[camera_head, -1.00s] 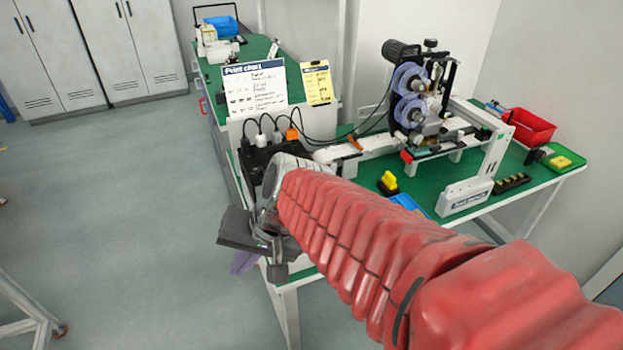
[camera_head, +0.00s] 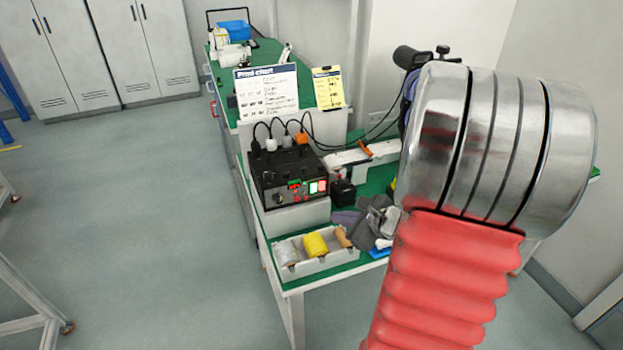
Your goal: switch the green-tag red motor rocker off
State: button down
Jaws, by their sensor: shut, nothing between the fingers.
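The black control box (camera_head: 288,177) stands on a pale block at the left end of the green bench. Tags and rocker positions are too small to read. My gripper (camera_head: 372,222) is shut and empty, low and to the right of the panel, apart from the rockers. My arm hides much of the bench's right side.
Black, white and orange plugs (camera_head: 302,139) with cables sit on top of the box. A pale tray (camera_head: 318,262) with a yellow item and rolls lies in front. A small black block (camera_head: 342,193) stands right of the box. The print chart (camera_head: 266,92) stands behind.

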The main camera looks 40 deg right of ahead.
jog(key=shift+s+d+f+m, duration=0.2)
jog(key=shift+d+m, duration=0.1)
jog(key=shift+d, duration=0.25)
jog(key=shift+w, duration=0.15)
send_near(320, 190)
jog(key=shift+w+a+f, duration=0.15)
jog(key=shift+w+f, duration=0.55)
jog(key=shift+f, duration=0.1)
jog(key=shift+w+a+f, duration=0.15)
jog(key=shift+w+f, duration=0.6)
jog(key=shift+f, duration=0.05)
jog(key=shift+w, duration=0.15)
dwell(0.9)
jog(key=shift+w+d+r, duration=0.1)
jog(key=shift+w+d, duration=0.05)
jog(key=shift+w, duration=0.1)
jog(key=shift+w, duration=0.3)
dwell(0.7)
jog(key=shift+s, duration=0.15)
jog(key=shift+s, duration=0.55)
